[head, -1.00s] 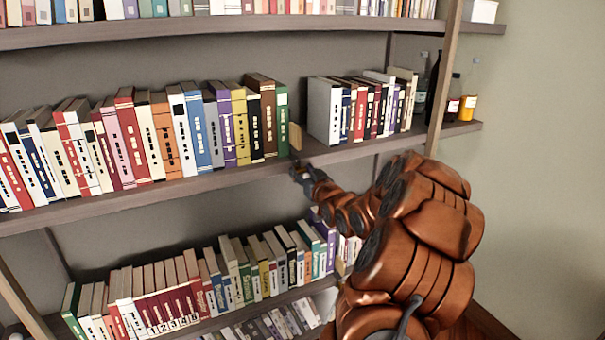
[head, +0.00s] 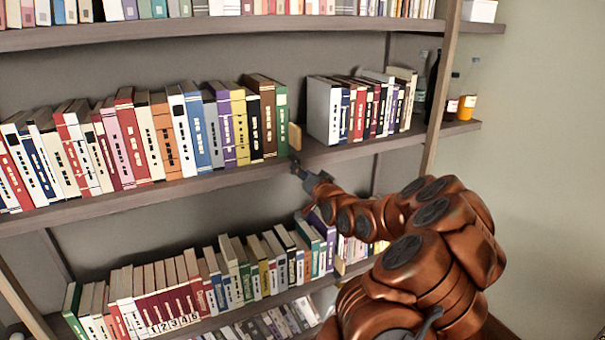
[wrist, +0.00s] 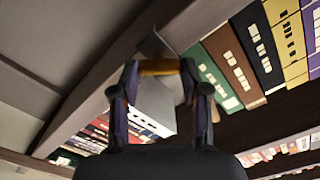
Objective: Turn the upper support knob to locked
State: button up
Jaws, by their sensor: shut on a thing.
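The upper support (head: 294,137) is a tan upright block on the middle shelf, just right of the green book. My gripper (head: 296,166) is at the front edge of that shelf, just below the support. In the wrist view, my two fingers (wrist: 158,76) stand on either side of a small orange-tan piece (wrist: 158,67), which seems to be the upper support knob. They are shut on it. A grey part (wrist: 153,43) shows just beyond it. The knob is too small and covered in the head view to read its setting.
A row of books (head: 150,130) fills the middle shelf (head: 240,172) left of the support; a shorter row (head: 360,108) stands to its right. Bottles (head: 468,95) stand at the far right. Open space lies right of the shelves.

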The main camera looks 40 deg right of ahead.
jog(key=shift+m, duration=1.3)
jog(key=o, duration=1.1)
jog(key=shift+o, duration=0.2)
jog(key=shift+s, duration=0.1)
jog(key=v, duration=1.2)
